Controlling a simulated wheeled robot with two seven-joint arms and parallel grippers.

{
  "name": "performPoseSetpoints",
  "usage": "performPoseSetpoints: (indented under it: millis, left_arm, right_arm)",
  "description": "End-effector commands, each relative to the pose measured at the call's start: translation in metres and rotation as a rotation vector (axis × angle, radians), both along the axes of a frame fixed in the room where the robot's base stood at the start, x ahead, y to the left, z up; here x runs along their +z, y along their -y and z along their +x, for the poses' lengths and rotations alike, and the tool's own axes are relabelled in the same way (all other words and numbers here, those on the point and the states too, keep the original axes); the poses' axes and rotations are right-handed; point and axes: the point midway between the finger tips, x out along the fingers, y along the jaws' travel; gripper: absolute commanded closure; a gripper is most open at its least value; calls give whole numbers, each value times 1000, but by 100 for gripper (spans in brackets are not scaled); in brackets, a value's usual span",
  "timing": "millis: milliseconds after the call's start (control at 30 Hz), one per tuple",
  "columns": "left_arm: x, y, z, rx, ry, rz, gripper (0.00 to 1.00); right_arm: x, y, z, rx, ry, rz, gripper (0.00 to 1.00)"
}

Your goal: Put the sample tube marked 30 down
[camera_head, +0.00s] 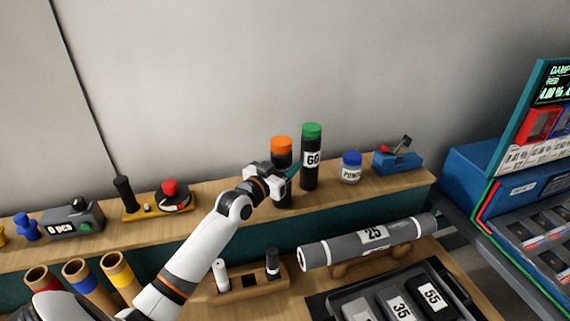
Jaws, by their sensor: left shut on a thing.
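My left gripper (275,183) is shut on a dark tube with an orange cap (281,145). The tube is upright over the wooden shelf. Its middle is hidden by the gripper, so I cannot read its marking. Its lower end shows below the fingers, and I cannot tell whether it touches the shelf (225,183). A dark tube with a green cap (311,177), with a white label that looks like "GO" or "60", stands upright just to its right. No "30" is readable in view. My right gripper is not in view.
A blue-lidded jar (350,167) and a blue lever device (397,159) stand further right on the shelf. A red-knobbed device (171,196) is to the left. Below are a small wooden rack (250,293), a grey roll marked 25 (345,247) and a tray with numbered blocks.

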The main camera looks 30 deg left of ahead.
Motion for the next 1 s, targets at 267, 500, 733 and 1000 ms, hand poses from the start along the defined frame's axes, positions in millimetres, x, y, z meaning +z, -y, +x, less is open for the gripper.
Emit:
performPoseSetpoints:
  millis: [267,500,733,1000]
  left_arm:
    - [-1,0,0,1,4,2,75]
    - [-4,0,0,1,2,1,30]
    - [-4,0,0,1,2,1,28]
    - [-5,-1,-19,0,-1,3,28]
  right_arm:
    - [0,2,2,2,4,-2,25]
    - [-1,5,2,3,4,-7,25]
    - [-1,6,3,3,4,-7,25]
    - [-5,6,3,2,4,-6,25]
